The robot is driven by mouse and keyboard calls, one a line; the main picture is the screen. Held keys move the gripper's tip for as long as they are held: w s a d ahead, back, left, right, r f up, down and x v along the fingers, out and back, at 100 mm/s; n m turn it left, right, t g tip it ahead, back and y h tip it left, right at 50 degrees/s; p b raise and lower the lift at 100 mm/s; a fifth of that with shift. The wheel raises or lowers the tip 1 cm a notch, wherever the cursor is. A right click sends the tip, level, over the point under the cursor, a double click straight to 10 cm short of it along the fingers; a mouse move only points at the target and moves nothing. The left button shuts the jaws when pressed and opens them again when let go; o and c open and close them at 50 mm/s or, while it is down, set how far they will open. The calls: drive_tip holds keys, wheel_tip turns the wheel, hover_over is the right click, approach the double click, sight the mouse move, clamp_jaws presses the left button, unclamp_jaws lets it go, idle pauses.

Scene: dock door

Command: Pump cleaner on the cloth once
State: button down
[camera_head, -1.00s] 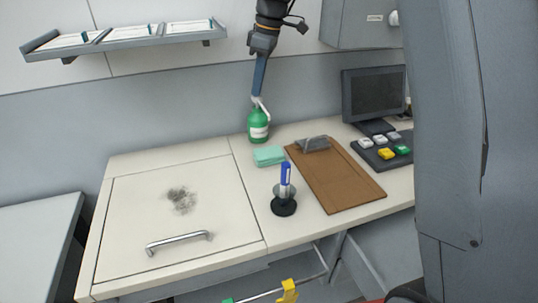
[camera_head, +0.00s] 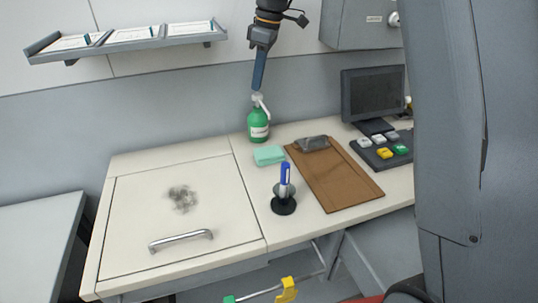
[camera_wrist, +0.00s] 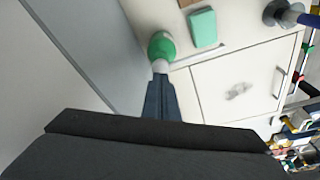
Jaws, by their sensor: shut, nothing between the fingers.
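A green pump bottle (camera_head: 258,125) with a white pump head (camera_head: 258,99) stands at the back of the desk by the wall. A folded mint-green cloth (camera_head: 269,155) lies on the desk just in front and to the right of it. My gripper (camera_head: 257,88) is shut and empty, pointing down just above the pump head; I cannot tell whether the tips touch it. In the wrist view my shut fingers (camera_wrist: 160,84) reach toward the green bottle (camera_wrist: 162,46), partly covering the pump head. The cloth (camera_wrist: 203,28) lies beside it there.
A brown clipboard (camera_head: 335,178) and a blue marker in a black stand (camera_head: 284,202) are right of the cloth. A monitor (camera_head: 374,96) and keypad (camera_head: 384,150) stand farther right. A dark smudge (camera_head: 183,198) marks the panel with a handle (camera_head: 181,240). A shelf (camera_head: 128,45) hangs upper left.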

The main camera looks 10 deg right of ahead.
drive_tip(key=shift+r+p, duration=1.9)
drive_tip(key=shift+r, duration=0.95)
